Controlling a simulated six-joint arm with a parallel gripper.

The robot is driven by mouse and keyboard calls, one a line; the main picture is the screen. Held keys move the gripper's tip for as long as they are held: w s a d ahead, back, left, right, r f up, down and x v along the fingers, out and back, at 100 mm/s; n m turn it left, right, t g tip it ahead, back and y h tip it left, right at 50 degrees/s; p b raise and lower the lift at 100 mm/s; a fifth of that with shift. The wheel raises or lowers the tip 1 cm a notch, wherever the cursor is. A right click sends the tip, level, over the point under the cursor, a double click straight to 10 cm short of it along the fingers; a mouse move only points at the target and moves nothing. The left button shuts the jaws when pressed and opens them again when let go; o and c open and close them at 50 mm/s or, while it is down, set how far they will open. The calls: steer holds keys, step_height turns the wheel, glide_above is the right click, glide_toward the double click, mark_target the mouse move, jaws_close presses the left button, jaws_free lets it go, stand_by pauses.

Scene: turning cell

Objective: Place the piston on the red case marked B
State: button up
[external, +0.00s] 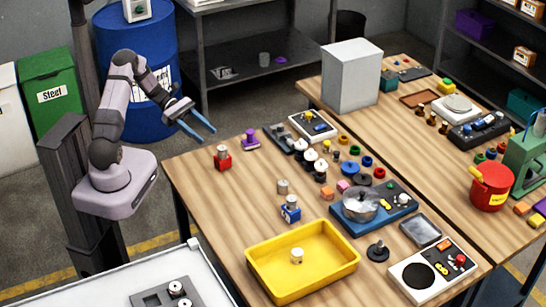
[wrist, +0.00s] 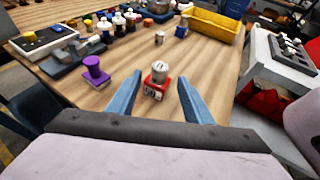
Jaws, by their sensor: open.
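A small red case (external: 223,165) stands near the table's left edge, with a silver, piston-like cylinder (external: 222,151) upright on top. In the wrist view the red case (wrist: 154,87) has a white label whose letter I cannot read clearly, and the silver cylinder (wrist: 160,70) sits on it. My gripper (external: 208,136) is open and empty, raised above and behind the red case. In the wrist view the case appears between the spread fingers of my gripper (wrist: 160,77), apart from them. Other silver cylinders stand bare on the table (external: 282,187) and in the yellow tray (external: 262,282).
A purple piece (external: 250,139) stands right of the red case. A blue case (external: 291,214) with a silver top stands behind the yellow tray. Several small parts and a blue fixture (external: 345,226) crowd the middle. Bare wood surrounds the red case.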

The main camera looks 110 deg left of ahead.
steer(key=shift+b+v, duration=0.65)
steer(key=shift+v, duration=1.8)
steer(key=w+d+f+m+g+h, duration=0.1)
steer(key=w+d+m+g+h, duration=0.1)
steer(key=w+d+m+g, duration=0.6)
steer(key=w+d+f+m+g+h, duration=0.15)
steer(key=w+d+m, duration=0.3)
steer(key=d, duration=0.65)
steer(key=s+d+f+m+g+y, duration=0.1)
steer(key=d+m+y, duration=0.3)
steer(key=d+m, duration=0.5)
steer(key=s+d+f+m+g+y, duration=0.1)
steer(key=d+m+g+y, duration=0.1)
steer(key=d+m, duration=0.8)
steer(key=shift+d+m+y, duration=0.2)
steer(key=shift+m+y, duration=0.25)
steer(key=shift+y, duration=0.4)
